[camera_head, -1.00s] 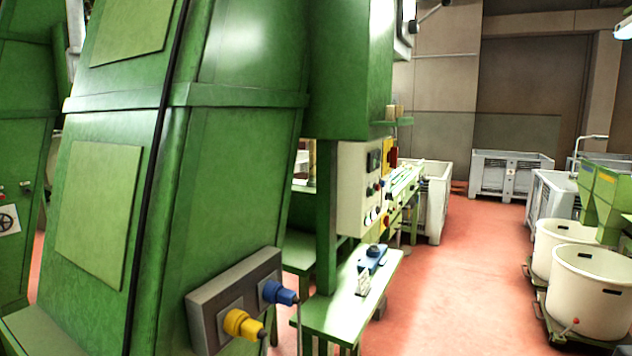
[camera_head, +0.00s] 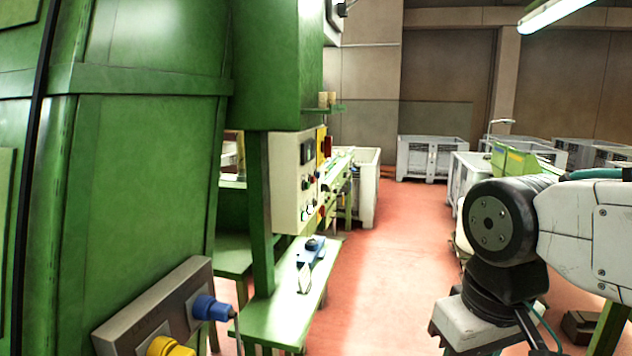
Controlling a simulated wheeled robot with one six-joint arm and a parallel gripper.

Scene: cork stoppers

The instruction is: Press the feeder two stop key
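A cream control box (camera_head: 290,185) hangs on a green post at the centre left, seen at a steep angle. Its face carries several small dark, green and red keys and knobs. I cannot tell which one is the feeder two stop key. My arm enters from the right side, well apart from the box. My gripper (camera_head: 490,330) is partly in view at the bottom right, and its fingertips are not clearly seen.
A large green machine (camera_head: 150,180) fills the left side, with a grey socket box (camera_head: 150,300) jutting out low. A green bench (camera_head: 275,315) holding a blue device (camera_head: 311,250) stands below the control box. Red floor (camera_head: 385,270) lies open at the centre. Grey crates (camera_head: 432,158) stand behind.

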